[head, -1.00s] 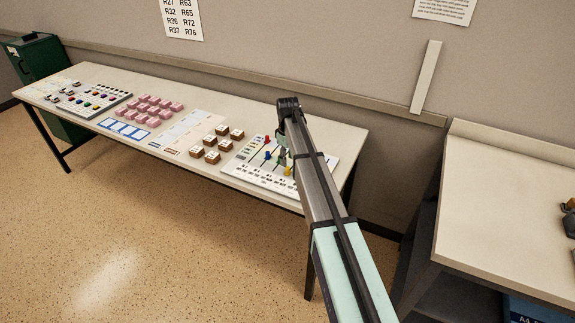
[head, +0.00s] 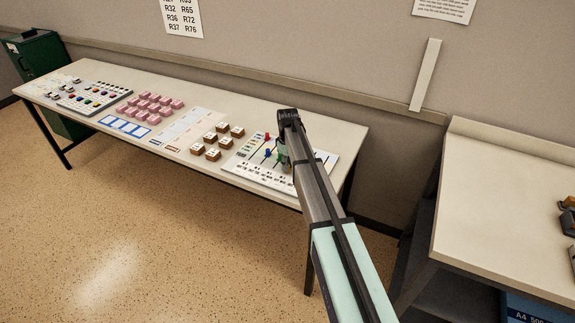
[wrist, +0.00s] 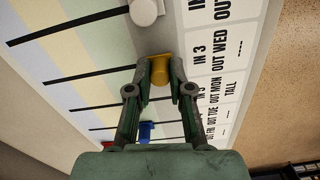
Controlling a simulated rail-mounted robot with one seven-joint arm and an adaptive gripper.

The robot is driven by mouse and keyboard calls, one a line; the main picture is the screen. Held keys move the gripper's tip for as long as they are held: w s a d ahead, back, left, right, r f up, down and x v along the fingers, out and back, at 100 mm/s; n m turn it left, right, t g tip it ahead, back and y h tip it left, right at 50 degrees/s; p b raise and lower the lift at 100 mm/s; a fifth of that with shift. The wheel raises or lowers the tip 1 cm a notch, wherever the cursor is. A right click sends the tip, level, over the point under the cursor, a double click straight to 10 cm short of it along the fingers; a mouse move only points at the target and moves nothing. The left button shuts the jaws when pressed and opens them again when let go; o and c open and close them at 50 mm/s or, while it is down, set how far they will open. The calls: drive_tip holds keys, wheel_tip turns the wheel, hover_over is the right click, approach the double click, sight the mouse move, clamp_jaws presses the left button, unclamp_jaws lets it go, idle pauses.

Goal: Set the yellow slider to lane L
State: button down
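The yellow slider (wrist: 159,72) stands at the label-side end of its black slot in the wrist view. My gripper (wrist: 160,75) has one finger on each side of its knob, close against it, and looks shut on it. The slider board (head: 255,172) lies at the right end of the long table in the head view, where my arm hides the yellow slider. The blue slider (wrist: 145,132) and red slider (wrist: 138,146) are beside it, partly hidden by my gripper. A white knob (wrist: 145,12) is at the top. I cannot read a lane L mark.
A label strip (wrist: 212,70) runs along the board beside the slot ends. Several brown blocks (head: 212,152), pink blocks (head: 150,105) and a button panel (head: 90,95) share the long table. A second table (head: 500,210) stands at the right.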

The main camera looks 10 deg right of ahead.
drive_tip(key=w+d, duration=0.1)
drive_tip(key=w, duration=0.1)
drive_tip(key=w+d, duration=0.2)
drive_tip(key=shift+w+d+b, duration=0.1)
drive_tip(key=shift+b, duration=0.2)
drive_tip(key=c, duration=1)
unclamp_jaws()
drive_tip(key=shift+c, duration=0.2)
drive_tip(key=shift+r, duration=0.1)
wheel_tip(320, 180, up, 12)
